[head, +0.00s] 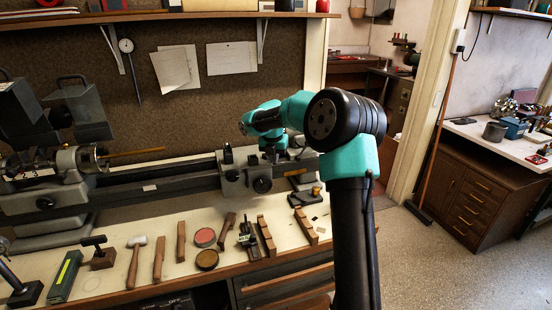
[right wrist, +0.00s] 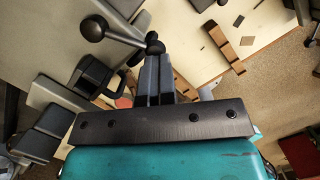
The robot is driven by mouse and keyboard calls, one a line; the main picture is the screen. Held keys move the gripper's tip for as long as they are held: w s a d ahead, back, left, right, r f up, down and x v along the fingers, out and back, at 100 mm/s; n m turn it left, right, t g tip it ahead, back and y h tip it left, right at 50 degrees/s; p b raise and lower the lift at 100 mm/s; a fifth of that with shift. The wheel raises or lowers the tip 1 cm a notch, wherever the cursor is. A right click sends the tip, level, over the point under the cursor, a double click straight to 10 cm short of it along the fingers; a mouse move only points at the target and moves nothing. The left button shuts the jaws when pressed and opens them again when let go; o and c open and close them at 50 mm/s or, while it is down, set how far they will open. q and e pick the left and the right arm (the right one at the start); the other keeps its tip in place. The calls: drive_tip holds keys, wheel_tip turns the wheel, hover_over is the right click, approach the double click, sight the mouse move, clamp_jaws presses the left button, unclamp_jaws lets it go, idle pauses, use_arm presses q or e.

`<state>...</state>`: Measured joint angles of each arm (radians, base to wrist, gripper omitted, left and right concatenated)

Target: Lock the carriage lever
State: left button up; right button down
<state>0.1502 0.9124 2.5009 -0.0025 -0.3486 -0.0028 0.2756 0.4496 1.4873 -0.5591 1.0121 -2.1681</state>
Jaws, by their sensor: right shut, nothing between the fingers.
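The lathe carriage (head: 240,181) sits on the bed at the middle of the bench in the head view. In the right wrist view, the carriage lever (right wrist: 121,36) is a short metal rod with a black ball at its upper left end. Its other end reaches a dark round piece by my fingertips. My right gripper (right wrist: 152,65) is shut and empty, with its tips close to that end; I cannot tell whether they touch it. In the head view my teal right wrist is above the carriage and hides part of it. My left gripper is not in view.
Hammers, wooden blocks and two round tins (head: 206,248) lie along the front of the bench (head: 330,245). The headstock (head: 72,165) is at the left, with a brass rod (head: 140,152) pointing toward the carriage. A shelf (head: 190,14) runs above.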

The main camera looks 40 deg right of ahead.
drive_tip(key=shift+w+a+f, duration=0.1)
drive_tip(key=shift+w+a, duration=0.2)
drive_tip(key=shift+w, duration=0.25)
drive_tip(key=s+a+v, duration=0.1)
drive_tip(key=a+v, duration=0.1)
drive_tip(key=v, duration=1.1)
drive_tip(key=shift+s+f, duration=0.25)
drive_tip(key=shift+s, duration=0.1)
